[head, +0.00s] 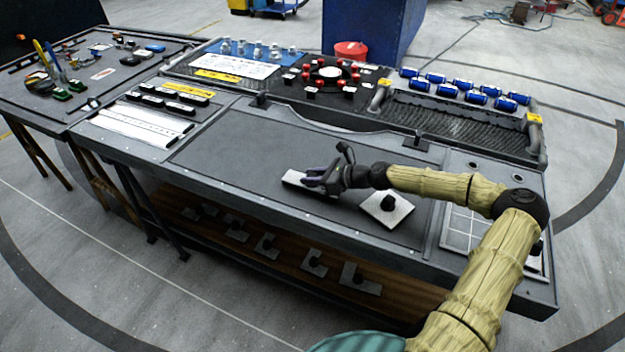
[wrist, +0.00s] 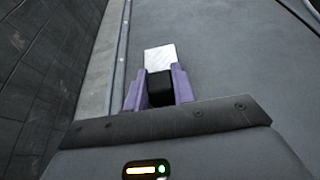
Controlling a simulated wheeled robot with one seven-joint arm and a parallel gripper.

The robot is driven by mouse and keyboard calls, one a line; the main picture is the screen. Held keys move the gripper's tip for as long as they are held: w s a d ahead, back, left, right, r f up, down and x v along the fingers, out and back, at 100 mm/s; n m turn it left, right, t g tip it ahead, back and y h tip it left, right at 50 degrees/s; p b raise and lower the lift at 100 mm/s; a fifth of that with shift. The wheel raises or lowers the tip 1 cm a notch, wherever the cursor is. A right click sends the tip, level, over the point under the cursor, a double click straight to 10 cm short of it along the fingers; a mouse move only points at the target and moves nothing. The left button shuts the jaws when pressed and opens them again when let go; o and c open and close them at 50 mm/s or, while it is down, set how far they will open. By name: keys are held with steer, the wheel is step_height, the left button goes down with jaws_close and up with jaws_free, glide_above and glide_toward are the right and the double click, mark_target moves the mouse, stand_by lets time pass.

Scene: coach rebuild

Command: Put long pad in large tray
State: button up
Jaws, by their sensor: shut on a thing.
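My gripper (head: 314,180) is over the middle of the workbench, its purple fingers closed on the black knob of a light, narrow pad (head: 293,178), which I take as the long pad. In the wrist view the fingers (wrist: 158,90) sit on both sides of the black knob (wrist: 160,88), and the pad's pale end (wrist: 160,57) shows beyond it. I cannot tell whether the pad touches the surface. A wider pale pad (head: 397,212) with a black knob lies to the right, apart from it. Which thing is the large tray is unclear; a pale gridded tray (head: 462,239) sits at the right end, partly behind my arm.
The dark bench panel (head: 240,150) left of my gripper is bare. White strips (head: 130,128) lie at the left. A ribbed dark tray (head: 440,122) with handles and blue cylinders (head: 455,84) stands behind.

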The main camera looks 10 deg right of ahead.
steer(key=shift+f, duration=0.7)
steer(key=o, duration=1)
steer(key=shift+f, duration=0.1)
steer(key=v, duration=1.2)
